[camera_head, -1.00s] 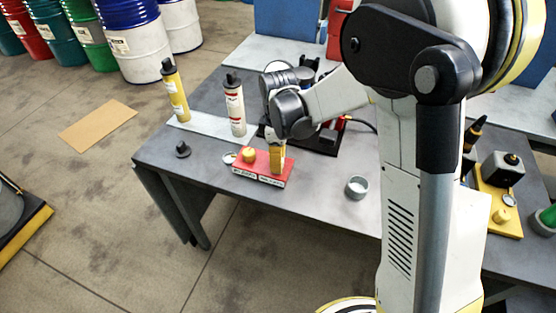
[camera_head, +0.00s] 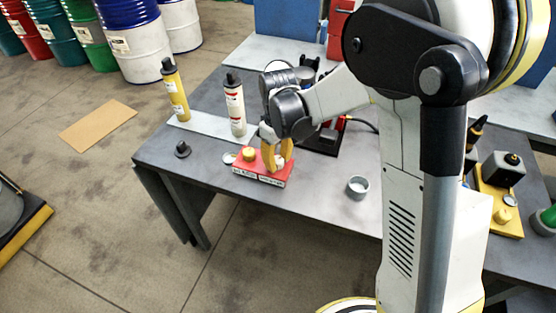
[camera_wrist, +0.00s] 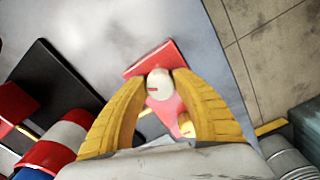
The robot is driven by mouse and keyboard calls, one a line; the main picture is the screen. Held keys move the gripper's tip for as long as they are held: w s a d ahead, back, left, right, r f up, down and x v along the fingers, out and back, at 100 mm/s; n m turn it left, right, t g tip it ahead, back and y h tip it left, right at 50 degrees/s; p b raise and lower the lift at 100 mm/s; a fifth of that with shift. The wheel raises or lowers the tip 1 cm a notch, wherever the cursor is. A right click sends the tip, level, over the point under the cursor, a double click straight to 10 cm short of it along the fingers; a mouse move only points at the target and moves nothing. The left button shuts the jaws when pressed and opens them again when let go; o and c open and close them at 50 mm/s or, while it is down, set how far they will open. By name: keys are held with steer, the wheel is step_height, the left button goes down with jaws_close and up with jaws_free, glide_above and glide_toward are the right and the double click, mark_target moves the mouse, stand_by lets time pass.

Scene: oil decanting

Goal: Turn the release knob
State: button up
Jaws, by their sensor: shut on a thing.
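A red block (camera_head: 257,176) with white labels sits near the front edge of the grey table. A yellow knob (camera_head: 249,155) stands on its left end. A pale round knob (camera_wrist: 158,84) with a small red mark shows on the block (camera_wrist: 150,60) in the wrist view. My gripper (camera_head: 277,168) points down at the right end of the block. Its yellow fingers are shut on the pale knob, one on each side, as the wrist view (camera_wrist: 158,90) shows. The fingers partly hide the block's right end in the head view.
A white bottle (camera_head: 236,108) and a yellow bottle (camera_head: 175,92) stand behind and left of the block. A small black cap (camera_head: 183,149) lies left, a grey ring cup (camera_head: 358,187) right. A dark stand (camera_head: 325,140) is behind my gripper. The table front is clear.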

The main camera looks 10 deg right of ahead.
mark_target(277, 160)
steer(key=m, duration=0.5)
steer(key=shift+m, duration=0.3)
steer(key=m, duration=0.5)
steer(key=shift+m, duration=0.4)
steer(key=o, duration=1.2)
steer(key=shift+a, duration=0.1)
step_height(277, 160, up, 12)
